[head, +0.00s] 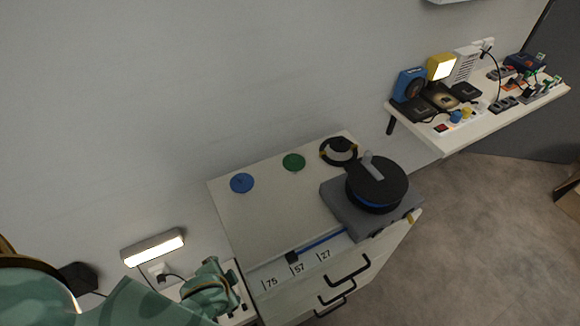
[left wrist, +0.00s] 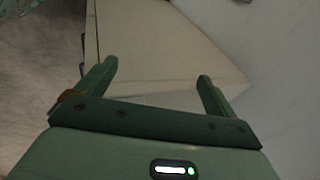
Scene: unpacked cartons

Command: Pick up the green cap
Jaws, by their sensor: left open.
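The green cap (head: 293,162) is a flat round disc lying on the white cabinet top (head: 265,215), near its back edge by the wall. My left gripper (left wrist: 156,72) is open and empty, with a pale panel beyond its fingers. In the head view my left gripper (head: 210,288) is low at the left, beside the cabinet's front left corner and well apart from the cap. The cap does not show in the left wrist view. My right gripper is not in view.
A blue disc (head: 242,183) lies left of the cap. A black ring (head: 338,152) and a grey device with a black reel (head: 377,184) stand to its right. A blue-handled tool (head: 320,243) lies along the front. A lamp (head: 152,247) is on the wall.

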